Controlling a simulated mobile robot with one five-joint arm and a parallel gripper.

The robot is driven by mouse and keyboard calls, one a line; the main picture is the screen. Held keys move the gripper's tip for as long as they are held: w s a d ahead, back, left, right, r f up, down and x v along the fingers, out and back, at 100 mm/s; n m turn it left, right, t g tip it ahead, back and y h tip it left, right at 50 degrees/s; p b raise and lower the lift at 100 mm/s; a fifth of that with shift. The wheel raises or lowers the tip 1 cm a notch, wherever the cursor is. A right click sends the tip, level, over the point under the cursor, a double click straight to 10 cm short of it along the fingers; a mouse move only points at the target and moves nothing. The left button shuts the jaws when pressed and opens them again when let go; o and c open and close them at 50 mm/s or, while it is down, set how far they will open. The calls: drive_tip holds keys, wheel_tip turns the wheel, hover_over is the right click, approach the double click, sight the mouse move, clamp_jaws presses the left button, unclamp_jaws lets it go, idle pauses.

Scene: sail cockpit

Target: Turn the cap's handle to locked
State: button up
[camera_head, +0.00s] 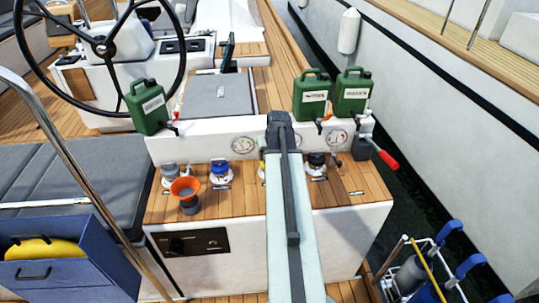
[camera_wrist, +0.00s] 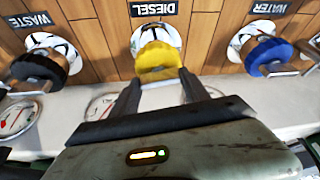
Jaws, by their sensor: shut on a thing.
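The yellow cap (camera_wrist: 157,55) sits on a white flange in front of the DIESEL label (camera_wrist: 160,8) in the wrist view. My gripper (camera_wrist: 160,84) is at this cap, with one dark finger on each side of its pale metal handle, shut on it. The fingers partly hide the handle, and I cannot tell its exact angle. In the head view my arm covers most of this cap, and only a sliver of yellow (camera_head: 262,168) shows.
The blue WATER cap (camera_wrist: 270,55) and black WASTE cap (camera_wrist: 40,68) stand close on either side. An orange funnel (camera_head: 185,188) stands on the wooden ledge. Green canisters (camera_head: 311,95) stand behind. A red-handled lever (camera_head: 380,153) is at right.

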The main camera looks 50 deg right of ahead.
drive_tip(key=shift+m+h, duration=0.4)
drive_tip(key=shift+m, duration=0.6)
drive_tip(key=o, duration=1.4)
drive_tip(key=shift+a+r, duration=0.1)
drive_tip(key=p+v, duration=0.7)
drive_tip(key=shift+r, duration=0.35)
drive_tip(key=shift+w, duration=0.1)
